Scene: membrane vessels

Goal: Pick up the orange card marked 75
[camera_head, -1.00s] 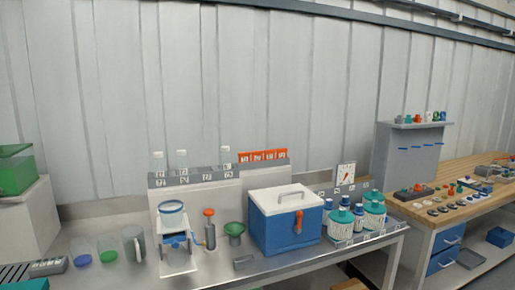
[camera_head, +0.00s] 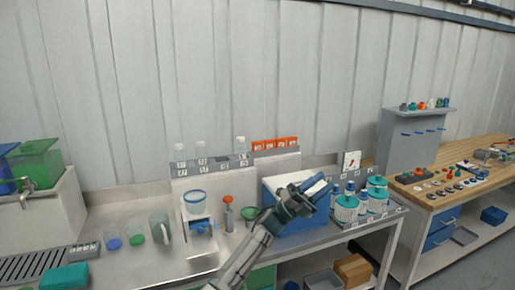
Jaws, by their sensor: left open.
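Several small orange cards (camera_head: 275,144) stand in a row on the raised grey rack behind the bench. Their markings are too small to read, so I cannot tell which is 75. My left gripper (camera_head: 312,192) is open, in front of the blue cool box (camera_head: 300,222) with its white lid, below and to the right of the cards. It is apart from the cards and hides part of the box. My right gripper is not in view.
Clear bottles (camera_head: 241,147) stand on the rack left of the cards. White vessels with teal lids (camera_head: 346,207) stand right of the box. A funnel (camera_head: 250,213), an orange-topped pump (camera_head: 228,212) and a jug (camera_head: 160,228) stand on the left bench.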

